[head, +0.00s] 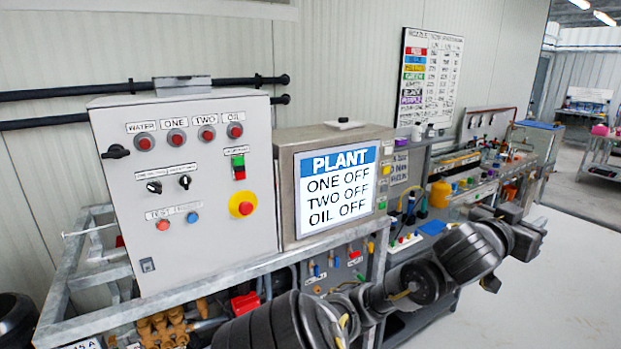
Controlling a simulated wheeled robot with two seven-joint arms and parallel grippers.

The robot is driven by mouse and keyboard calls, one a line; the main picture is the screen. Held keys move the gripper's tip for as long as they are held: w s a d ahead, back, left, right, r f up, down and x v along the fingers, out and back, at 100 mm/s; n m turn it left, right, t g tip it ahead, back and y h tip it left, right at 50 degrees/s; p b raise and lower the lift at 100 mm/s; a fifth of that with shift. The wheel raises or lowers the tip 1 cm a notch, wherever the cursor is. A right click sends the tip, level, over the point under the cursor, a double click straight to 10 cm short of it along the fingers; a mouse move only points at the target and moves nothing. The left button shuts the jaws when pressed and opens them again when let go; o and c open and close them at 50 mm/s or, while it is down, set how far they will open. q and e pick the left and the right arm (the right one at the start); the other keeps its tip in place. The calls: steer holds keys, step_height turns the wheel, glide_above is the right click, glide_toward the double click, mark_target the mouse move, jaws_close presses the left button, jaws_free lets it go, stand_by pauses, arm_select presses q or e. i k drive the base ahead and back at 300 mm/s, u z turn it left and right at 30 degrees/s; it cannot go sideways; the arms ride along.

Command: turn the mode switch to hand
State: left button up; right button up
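The grey control panel (190,215) stands upright on a metal frame at the left of the head view. Two small black rotary switches sit side by side on it, a left one (154,187) and a right one (184,182), each under a white label. The labels are too small to read, so I cannot tell which is the mode switch. A larger black rotary handle (116,151) is at the panel's left edge. My dark arm parts cross the lower right, apart from the switches. I cannot find my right gripper.
Red lamps (176,138) run along the panel top, with a yellow-ringed red button (242,204) at right. The display (337,188) beside it reads PLANT, ONE OFF, TWO OFF, OIL OFF. A cluttered bench (470,180) stands behind my arm. Bare floor (560,290) is at right.

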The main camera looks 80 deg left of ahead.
mark_target(184, 181)
steer(key=i, duration=1.35)
steer(key=u, duration=3.05)
